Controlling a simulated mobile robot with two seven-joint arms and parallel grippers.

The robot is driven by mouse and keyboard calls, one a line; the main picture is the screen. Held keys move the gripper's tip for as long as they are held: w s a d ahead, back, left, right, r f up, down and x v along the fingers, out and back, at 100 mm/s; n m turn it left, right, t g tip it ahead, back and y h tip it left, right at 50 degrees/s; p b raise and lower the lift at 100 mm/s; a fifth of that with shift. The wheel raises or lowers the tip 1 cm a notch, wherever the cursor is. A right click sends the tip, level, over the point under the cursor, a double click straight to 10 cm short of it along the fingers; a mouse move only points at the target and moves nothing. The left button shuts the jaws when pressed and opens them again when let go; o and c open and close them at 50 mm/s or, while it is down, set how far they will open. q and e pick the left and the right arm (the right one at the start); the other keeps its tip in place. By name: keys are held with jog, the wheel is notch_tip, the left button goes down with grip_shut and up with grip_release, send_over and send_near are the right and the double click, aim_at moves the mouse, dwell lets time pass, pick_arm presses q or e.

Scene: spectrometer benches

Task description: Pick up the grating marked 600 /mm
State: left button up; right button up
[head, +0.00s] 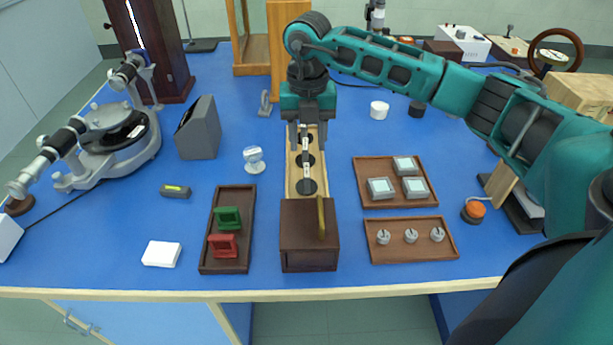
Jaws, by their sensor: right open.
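Three small square pieces with pale faces and grey frames, which look like gratings, lie in a brown tray (366,168) right of centre. One is at the back (405,166), one at the front left (381,188) and one at the front right (415,188). Their markings are too small to read, so I cannot tell which is 600 /mm. My right gripper (307,146) points down, open, over the long wooden case (292,182) left of that tray, away from the pieces. My left gripper is not in view.
A tray with several small metal knobs (411,236) lies in front. A dark box (308,255) closes the wooden case's near end. A tray (226,257) holds green and red pieces. A spectrometer (115,135) stands left. A white cylinder (379,110) stands behind the square pieces.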

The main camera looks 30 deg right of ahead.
aim_at(306, 170)
notch_tip(306, 170, down, 9)
jog(key=shift+w+f, duration=0.1)
dwell(0.4)
jog(key=shift+c, duration=0.3)
grip_shut()
